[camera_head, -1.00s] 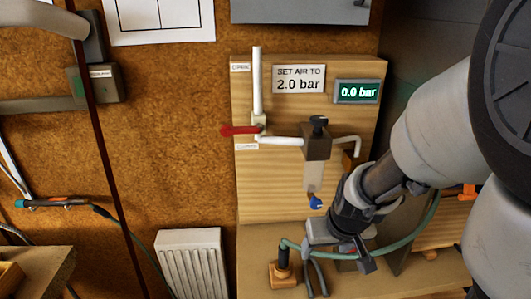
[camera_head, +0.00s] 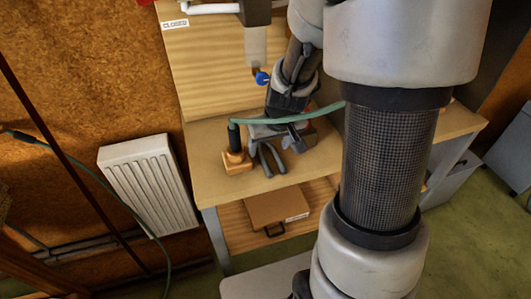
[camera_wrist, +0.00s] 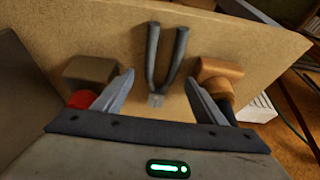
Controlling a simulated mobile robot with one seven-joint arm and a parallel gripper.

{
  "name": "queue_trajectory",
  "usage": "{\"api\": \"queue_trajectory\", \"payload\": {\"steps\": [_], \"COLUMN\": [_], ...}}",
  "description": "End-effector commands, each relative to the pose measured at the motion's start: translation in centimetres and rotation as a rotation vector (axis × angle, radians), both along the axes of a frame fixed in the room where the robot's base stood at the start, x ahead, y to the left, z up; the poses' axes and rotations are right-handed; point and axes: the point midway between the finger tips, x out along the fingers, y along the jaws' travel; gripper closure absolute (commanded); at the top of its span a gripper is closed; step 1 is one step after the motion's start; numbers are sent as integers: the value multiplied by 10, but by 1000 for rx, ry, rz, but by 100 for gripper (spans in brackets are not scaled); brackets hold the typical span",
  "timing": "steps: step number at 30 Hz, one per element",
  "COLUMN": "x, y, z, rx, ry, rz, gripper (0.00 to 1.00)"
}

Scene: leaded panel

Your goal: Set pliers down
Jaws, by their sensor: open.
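The pliers (camera_head: 268,160) lie on the wooden bench top, their dark grey handles spread in a V toward the front edge. In the wrist view the pliers (camera_wrist: 151,55) point their handles away from me, and their small metal head is low between my fingers. My gripper (camera_wrist: 160,88) is open, with one finger on each side of the head and a visible gap to both. In the head view my gripper (camera_head: 276,136) is low over the bench, just behind the handles, and hides the pliers' head.
A wooden block with a black upright (camera_head: 236,160) stands left of the pliers; a green hose (camera_head: 320,111) arches from it over my gripper. A brown block (camera_wrist: 92,70) sits on the other side. A box (camera_head: 277,207) is on the shelf below. The bench front edge is close.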

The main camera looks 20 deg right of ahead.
Motion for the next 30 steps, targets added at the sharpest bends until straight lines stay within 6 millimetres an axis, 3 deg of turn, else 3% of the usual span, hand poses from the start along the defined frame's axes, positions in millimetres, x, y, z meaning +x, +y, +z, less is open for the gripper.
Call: {"api": "queue_trajectory", "payload": {"steps": [2, 10, 20, 26, 30], "x": [4, 6, 6, 6, 7], "y": [0, 0, 0, 0, 0], "z": [-16, -15, -15, -13, 4], "rx": [0, 0, 0, 0, -1], "ry": [2, 0, -1, -1, -4], "rz": [0, 0, 0, 0, 1], "gripper": [35, 35, 88, 89, 89]}}
